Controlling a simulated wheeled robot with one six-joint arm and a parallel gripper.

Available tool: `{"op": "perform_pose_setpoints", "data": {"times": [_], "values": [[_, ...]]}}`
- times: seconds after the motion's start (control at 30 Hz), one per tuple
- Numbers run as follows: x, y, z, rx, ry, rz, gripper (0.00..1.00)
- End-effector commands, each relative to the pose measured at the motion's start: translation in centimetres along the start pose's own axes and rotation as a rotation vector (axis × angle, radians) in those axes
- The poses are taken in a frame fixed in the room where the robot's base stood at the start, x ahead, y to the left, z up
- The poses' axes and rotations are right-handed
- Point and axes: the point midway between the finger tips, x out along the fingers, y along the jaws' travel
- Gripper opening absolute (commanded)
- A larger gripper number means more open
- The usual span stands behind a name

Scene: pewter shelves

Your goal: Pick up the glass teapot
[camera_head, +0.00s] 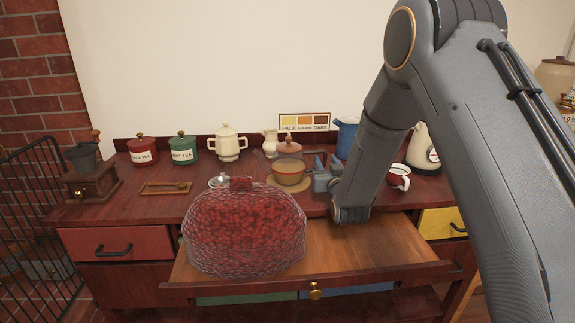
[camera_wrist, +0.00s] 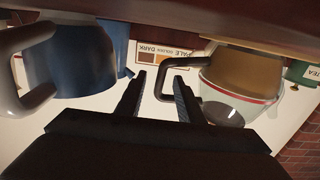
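The glass teapot (camera_head: 289,173) stands on a round mat on the dresser top, with amber liquid in it and a domed lid. Its dark handle points right in the head view. My gripper (camera_head: 324,181) is just right of and in front of the teapot, low over the dresser top. In the wrist view the teapot (camera_wrist: 240,74) appears upside down at the right. Its black handle loop reaches toward the fingertips of my gripper (camera_wrist: 160,82). The fingers are apart with nothing held; whether one touches the handle cannot be told.
A cream teapot (camera_head: 228,142) and tins are left. An open drawer (camera_head: 405,250) and a large red netted bundle (camera_head: 244,230) are in front.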

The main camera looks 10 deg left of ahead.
Motion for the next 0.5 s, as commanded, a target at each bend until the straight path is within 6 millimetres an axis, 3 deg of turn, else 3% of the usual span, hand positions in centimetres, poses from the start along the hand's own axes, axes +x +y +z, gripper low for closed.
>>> {"op": "perform_pose_setpoints", "data": {"times": [0.17, 0.37, 0.5], "values": [[-0.01, 0.07, 0.01, 0.0, 0.0, 0.001, 0.33], [-0.03, 0.06, 0.0, 0.0, 0.0, 0.001, 0.0], [-0.03, 0.05, 0.0, 0.0, 0.0, 0.001, 0.0]]}}
